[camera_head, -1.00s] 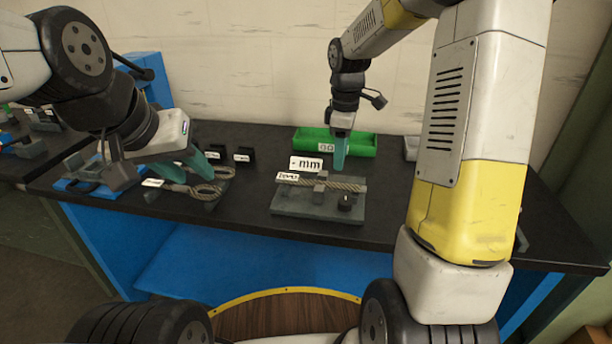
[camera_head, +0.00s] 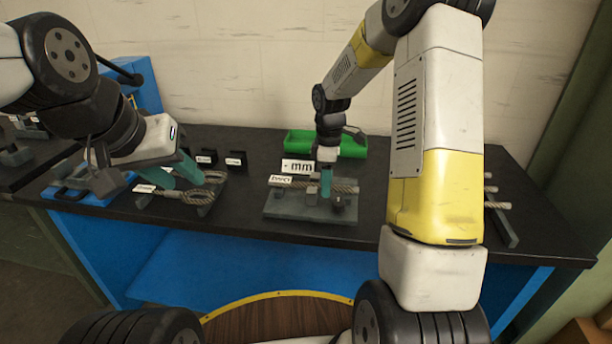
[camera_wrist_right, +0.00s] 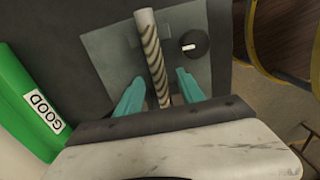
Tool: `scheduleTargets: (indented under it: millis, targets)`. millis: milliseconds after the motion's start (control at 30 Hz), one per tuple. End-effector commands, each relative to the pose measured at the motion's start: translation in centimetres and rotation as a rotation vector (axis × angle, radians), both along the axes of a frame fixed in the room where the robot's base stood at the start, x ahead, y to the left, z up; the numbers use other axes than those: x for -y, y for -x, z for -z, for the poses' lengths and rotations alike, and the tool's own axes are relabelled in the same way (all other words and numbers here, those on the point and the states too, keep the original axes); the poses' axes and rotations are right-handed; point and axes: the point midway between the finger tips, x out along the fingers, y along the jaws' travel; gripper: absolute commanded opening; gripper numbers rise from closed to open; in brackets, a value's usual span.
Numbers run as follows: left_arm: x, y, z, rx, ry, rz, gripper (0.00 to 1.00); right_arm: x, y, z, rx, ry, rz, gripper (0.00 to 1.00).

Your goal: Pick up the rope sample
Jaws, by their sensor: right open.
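The rope sample (camera_head: 345,186) is a short, straight twisted rope lying across a grey fixture plate (camera_head: 290,207) in the middle of the table. My right gripper (camera_head: 326,190) is low over it. In the right wrist view the rope sample (camera_wrist_right: 153,55) runs between the two teal fingers of my open right gripper (camera_wrist_right: 158,90). There is a gap on each side of the rope. The gripper palm hides the rope's near end. My left gripper (camera_head: 176,174) has its teal fingers apart, near looped ropes at the left, with nothing seen between them.
A green bin (camera_head: 352,147) stands behind the fixture; its label reads GOOD in the right wrist view. A black knob (camera_wrist_right: 194,43) is beside the rope. White signs (camera_head: 298,166), black blocks (camera_head: 236,160), looped ropes (camera_head: 190,196) and a rack with rope pieces (camera_head: 502,220) are also on the table.

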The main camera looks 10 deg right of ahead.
Motion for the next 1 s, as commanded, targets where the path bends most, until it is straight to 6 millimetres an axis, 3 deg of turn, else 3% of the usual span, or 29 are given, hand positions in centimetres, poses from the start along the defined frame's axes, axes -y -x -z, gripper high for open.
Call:
scheduleTargets:
  millis: [67, 300, 1000]
  targets:
    - [0.00, 0.00, 0.00, 0.000, 0.000, 0.000, 0.36, -0.01, 0.01, -0.02, 0.000, 0.000, 0.000, 0.43]
    - [0.00, 0.00, 0.00, 0.000, 0.000, 0.000, 0.36, -0.01, 0.01, -0.05, 0.000, 0.000, 0.000, 0.00]
    - [0.00, 0.00, 0.00, 0.000, 0.000, 0.000, 0.36, -0.02, -0.01, -0.09, 0.000, 0.000, 0.000, 0.00]
